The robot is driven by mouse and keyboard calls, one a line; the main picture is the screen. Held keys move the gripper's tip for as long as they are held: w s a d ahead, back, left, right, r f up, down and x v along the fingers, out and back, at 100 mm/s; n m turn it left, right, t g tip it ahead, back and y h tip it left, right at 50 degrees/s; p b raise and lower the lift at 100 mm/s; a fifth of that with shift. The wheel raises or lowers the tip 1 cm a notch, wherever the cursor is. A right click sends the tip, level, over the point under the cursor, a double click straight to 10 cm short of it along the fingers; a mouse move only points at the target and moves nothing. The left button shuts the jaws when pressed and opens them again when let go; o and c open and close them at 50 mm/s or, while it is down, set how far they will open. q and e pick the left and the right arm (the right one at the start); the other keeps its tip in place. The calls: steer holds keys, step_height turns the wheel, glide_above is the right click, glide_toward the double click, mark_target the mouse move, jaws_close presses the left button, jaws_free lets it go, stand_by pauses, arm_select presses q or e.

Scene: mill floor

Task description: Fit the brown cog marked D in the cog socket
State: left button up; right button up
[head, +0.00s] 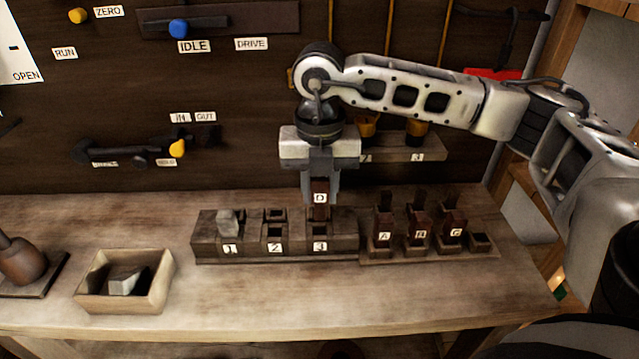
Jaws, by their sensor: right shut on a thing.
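My right gripper (320,188) points straight down and is shut on the brown cog marked D (320,200). The cog is upright, directly over the part of the dark socket block (205,245) labelled 3. Its lower end is at or just above the opening there; I cannot tell whether it has entered. The opening labelled 2 (274,233) looks empty. A grey piece (228,221) sits at the place labelled 1. My left gripper is not in view.
Right of the block, a rack (430,253) holds upright brown pieces marked A (384,225), B (419,228) and C (453,230), plus an empty place. A wooden box (90,297) with a grey piece stands left. The front bench is clear. A wall shelf (400,152) is behind my gripper.

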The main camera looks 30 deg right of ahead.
mark_target(320, 214)
steer(key=shift+f+b, duration=0.65)
steer(key=shift+f, duration=0.55)
steer(key=shift+f+b, duration=0.6)
steer(key=shift+f, duration=0.25)
steer(key=shift+f+b, duration=0.35)
steer(key=shift+f, duration=0.05)
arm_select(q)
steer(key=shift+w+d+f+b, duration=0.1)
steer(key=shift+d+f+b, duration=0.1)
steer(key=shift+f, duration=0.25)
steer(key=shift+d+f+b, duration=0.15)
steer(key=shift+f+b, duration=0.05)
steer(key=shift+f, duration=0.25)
arm_select(e)
steer(key=shift+f, duration=0.45)
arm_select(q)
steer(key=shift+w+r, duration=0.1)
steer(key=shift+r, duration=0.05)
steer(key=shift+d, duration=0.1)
arm_select(e)
steer(key=o, duration=1)
